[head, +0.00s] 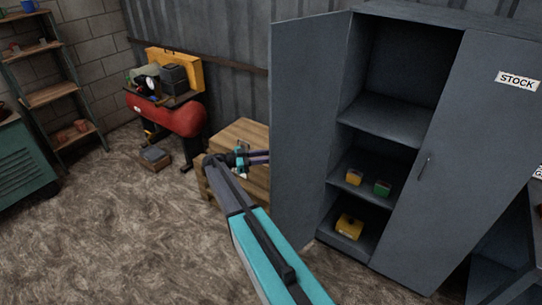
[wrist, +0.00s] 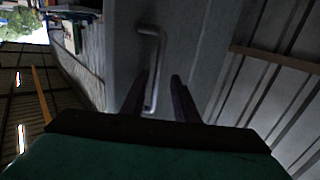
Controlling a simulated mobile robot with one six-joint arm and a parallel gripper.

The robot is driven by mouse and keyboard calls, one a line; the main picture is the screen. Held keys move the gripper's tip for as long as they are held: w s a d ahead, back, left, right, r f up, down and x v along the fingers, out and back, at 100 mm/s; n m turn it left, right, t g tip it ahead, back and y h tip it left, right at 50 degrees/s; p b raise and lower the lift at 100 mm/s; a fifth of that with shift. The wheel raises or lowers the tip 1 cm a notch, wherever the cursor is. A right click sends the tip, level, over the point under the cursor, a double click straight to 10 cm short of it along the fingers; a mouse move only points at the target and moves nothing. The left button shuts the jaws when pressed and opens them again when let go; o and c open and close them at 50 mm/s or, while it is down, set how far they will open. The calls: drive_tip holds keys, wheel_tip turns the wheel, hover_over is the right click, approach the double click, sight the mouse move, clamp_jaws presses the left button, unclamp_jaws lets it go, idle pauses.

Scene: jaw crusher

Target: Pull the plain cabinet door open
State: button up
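The grey cabinet (head: 440,15) has its plain left door (head: 305,120) swung wide open, with its inner face showing in the head view. My gripper (head: 262,157) is at the door's free edge, its fingertips partly hidden behind the door. In the wrist view, a bar handle (wrist: 162,55) stands on the door's outer face (wrist: 195,45). My gripper's two fingers (wrist: 160,80) are apart, and the handle's lower part shows between them, closer to the left finger. I cannot tell whether a finger touches it.
The right door (head: 465,150), labelled STOCK, is shut. Small boxes (head: 354,177) and a yellow item (head: 349,227) sit on the cabinet shelves. A wooden crate (head: 240,132) stands behind my gripper. A red compressor (head: 180,118) is farther left. The floor (head: 120,230) at front left is clear.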

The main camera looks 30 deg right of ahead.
drive_tip(key=shift+a+r, duration=0.1)
drive_tip(key=shift+a, duration=0.15)
drive_tip(key=shift+w, duration=0.1)
drive_tip(key=b+v, duration=0.5)
drive_tip(key=v, duration=0.9)
drive_tip(key=shift+d, duration=0.1)
